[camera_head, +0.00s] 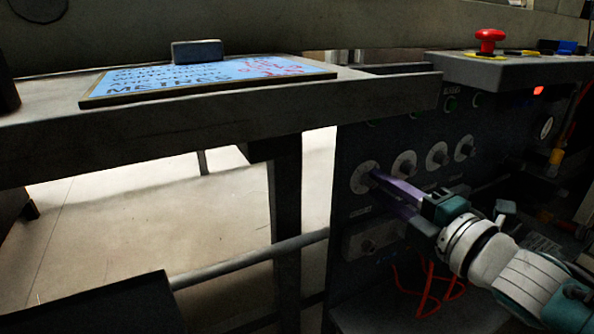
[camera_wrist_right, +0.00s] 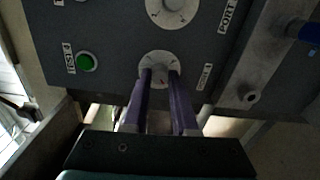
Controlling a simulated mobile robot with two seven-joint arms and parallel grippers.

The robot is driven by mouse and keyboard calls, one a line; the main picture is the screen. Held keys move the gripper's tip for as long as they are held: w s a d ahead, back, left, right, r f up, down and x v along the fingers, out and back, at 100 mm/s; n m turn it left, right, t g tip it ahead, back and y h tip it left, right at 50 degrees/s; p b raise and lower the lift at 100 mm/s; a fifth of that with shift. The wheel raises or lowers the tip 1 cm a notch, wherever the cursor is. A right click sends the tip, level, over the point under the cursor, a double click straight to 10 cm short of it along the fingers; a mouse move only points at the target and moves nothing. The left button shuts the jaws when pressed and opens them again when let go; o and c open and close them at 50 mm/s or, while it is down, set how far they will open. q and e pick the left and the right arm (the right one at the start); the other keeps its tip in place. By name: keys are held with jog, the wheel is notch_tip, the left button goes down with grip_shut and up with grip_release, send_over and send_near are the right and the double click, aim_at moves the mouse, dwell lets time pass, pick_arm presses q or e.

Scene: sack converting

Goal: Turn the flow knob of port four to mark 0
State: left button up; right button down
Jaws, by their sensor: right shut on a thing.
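A row of round white dials with grey knobs runs along the dark panel in the head view. The dial nearest me, at the left end of the row (camera_head: 362,178), has my right gripper (camera_head: 377,177) at it. In the right wrist view this dial (camera_wrist_right: 150,60) has a red mark and small ticks, and the purple fingers (camera_wrist_right: 160,74) are shut on its knob (camera_wrist_right: 159,68) from both sides. The number on its port label (camera_wrist_right: 205,76) is too blurred to read surely, and the fingers hide part of the dial. My left gripper is not in view.
Another dial (camera_wrist_right: 172,10) and a green button (camera_wrist_right: 86,63) sit close by on the panel. A table (camera_head: 215,118) with a blue sign (camera_head: 200,78) stands left of the panel. Red cable (camera_head: 428,290) hangs below the dials. A red emergency button (camera_head: 489,38) is on top.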

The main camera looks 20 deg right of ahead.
jog(key=shift+n, duration=0.6)
jog(key=c, duration=0.7)
grip_release()
jog(key=s+p, duration=0.3)
jog(key=s, duration=0.7)
jog(key=shift+d+r, duration=0.2)
jog(key=shift+d, duration=0.15)
